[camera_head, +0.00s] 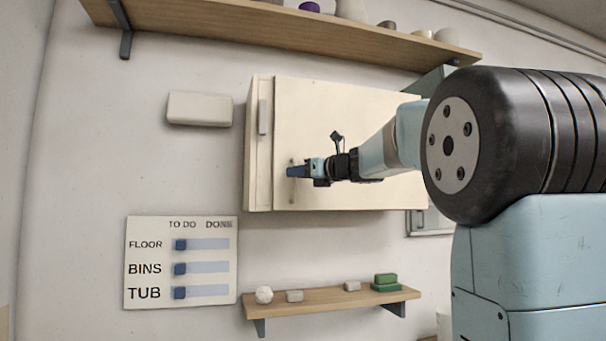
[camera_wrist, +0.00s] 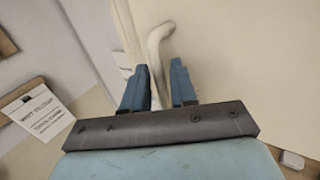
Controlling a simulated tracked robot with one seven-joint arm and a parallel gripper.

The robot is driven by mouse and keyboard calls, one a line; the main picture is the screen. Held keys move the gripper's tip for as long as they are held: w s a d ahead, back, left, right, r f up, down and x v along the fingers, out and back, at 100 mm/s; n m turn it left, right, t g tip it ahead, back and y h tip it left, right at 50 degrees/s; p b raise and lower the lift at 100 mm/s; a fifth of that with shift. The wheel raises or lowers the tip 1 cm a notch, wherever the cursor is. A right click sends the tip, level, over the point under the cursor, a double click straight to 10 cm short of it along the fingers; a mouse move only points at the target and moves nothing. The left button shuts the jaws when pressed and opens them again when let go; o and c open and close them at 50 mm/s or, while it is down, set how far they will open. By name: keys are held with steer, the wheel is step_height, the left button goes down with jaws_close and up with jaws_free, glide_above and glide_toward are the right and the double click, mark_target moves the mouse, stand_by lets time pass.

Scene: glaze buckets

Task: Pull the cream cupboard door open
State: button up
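The cream cupboard (camera_head: 258,185) hangs on the wall in the middle of the head view. Its wide door (camera_head: 330,105) looks shut against the body. A pale bar handle (camera_head: 291,192) stands near the door's left edge; in the wrist view the handle (camera_wrist: 154,48) curves out from the door and runs down between the fingers. My gripper (camera_head: 293,171) is at the handle. Its blue fingers (camera_wrist: 160,82) are apart, one on each side of the bar, with the bar nearer the left finger. Whether a finger touches it I cannot tell.
A long shelf (camera_head: 250,28) with pots runs above the cupboard. A small shelf (camera_head: 330,301) with several small items is below. A grey-white box (camera_head: 199,109) and a board with sliders (camera_head: 150,293) are on the wall to the left.

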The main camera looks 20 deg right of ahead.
jaws_close()
